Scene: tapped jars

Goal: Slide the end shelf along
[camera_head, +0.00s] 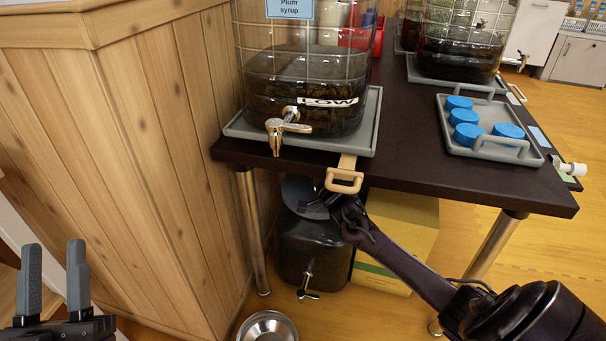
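A dark tabletop (420,165) carries a large plum syrup jar (330,75), which stands on a grey tray (250,131) and has a metal tap and a LOW label. A tan loop handle (344,181) on a short tan strip hangs at the front edge below the tray. My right gripper (328,201) is right at the lower side of this handle; its fingers are small and dark, and I cannot tell whether they hold it. My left gripper (54,248) is open and empty at the lower left, away from the table. I cannot make out which part is the end shelf.
A wooden panelled block (150,130) stands close at the left. Below the table are a dark tapped jar (312,250), a yellow box (403,235) and a metal bowl (267,327). A grey tray (468,148) with several blue lids sits on the right. More jars stand behind.

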